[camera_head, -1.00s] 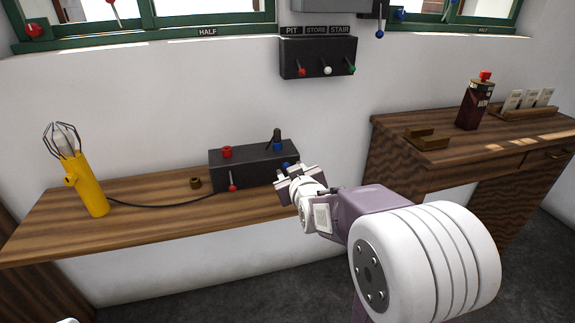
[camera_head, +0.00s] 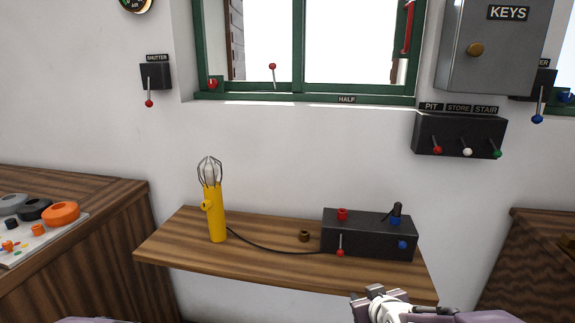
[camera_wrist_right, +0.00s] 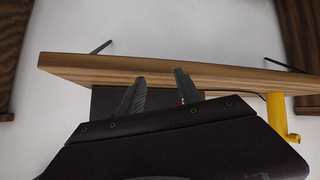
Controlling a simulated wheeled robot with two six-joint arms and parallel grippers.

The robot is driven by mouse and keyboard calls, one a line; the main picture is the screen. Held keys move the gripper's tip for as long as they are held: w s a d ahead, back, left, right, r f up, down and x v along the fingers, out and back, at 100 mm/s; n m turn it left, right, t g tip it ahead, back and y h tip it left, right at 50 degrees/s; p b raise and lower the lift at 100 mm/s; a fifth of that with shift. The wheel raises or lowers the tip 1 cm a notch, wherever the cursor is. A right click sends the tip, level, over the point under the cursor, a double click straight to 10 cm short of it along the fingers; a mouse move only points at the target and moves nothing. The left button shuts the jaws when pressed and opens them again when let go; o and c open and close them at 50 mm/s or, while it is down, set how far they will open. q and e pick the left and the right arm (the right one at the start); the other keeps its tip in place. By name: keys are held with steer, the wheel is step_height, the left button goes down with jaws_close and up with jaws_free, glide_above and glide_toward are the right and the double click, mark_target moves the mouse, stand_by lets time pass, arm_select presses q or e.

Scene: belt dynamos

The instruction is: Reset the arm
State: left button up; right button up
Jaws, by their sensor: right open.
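My right gripper (camera_head: 372,298) is at the bottom right of the head view, in front of the front edge of the wooden shelf. In the right wrist view its two dark fingers (camera_wrist_right: 158,92) stand apart with nothing between them. A sliver of my left arm (camera_head: 95,321) shows at the bottom edge of the head view; its gripper is out of the picture.
The shelf (camera_head: 185,245) holds a yellow caged lamp (camera_head: 217,215), a brass ring (camera_head: 304,236) and a dark switch box (camera_head: 335,235). A wooden desk (camera_head: 120,200) stands at the left. A lever panel (camera_head: 460,125) and grey KEYS box (camera_head: 490,60) hang above.

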steer(key=s+a+f+m+g+y, duration=0.1)
steer(key=s+a+f+g, duration=0.1)
steer(key=s+f+g, duration=0.35)
steer(key=s+a+f+m+g, duration=0.1)
steer(key=s+a+f+g, duration=0.15)
steer(key=s+f, duration=0.55)
steer(key=s+r+g+p, duration=0.1)
steer(key=s+r+p, duration=0.2)
steer(key=r+p, duration=2)
step_height(320, 180, up, 2)
steer(key=shift+d+r, duration=0.2)
steer(key=shift+d, duration=0.25)
